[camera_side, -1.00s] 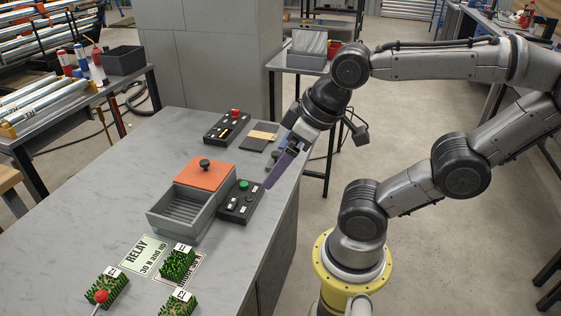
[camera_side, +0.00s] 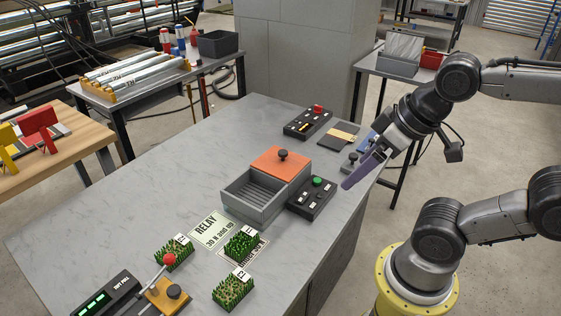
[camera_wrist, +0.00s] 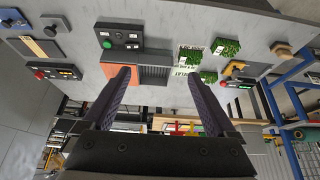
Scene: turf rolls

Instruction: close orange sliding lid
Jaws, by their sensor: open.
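The orange sliding lid (camera_side: 281,162) with a black knob (camera_side: 283,154) covers the far part of a grey box (camera_side: 250,205). The near part of the box is open and shows a ribbed, empty floor. In the wrist view the orange lid (camera_wrist: 108,94) is partly hidden behind a finger, beside the box's ribbed inside (camera_wrist: 154,75). My gripper (camera_side: 347,186) is to the right of the box, apart from the lid, above the table's right edge. In the wrist view the gripper's two purple fingers (camera_wrist: 160,78) are spread with nothing between them.
A control box with a green button (camera_side: 312,198) stands against the box's right side. Another with a red button (camera_side: 308,122) is farther back. The table's left side is clear.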

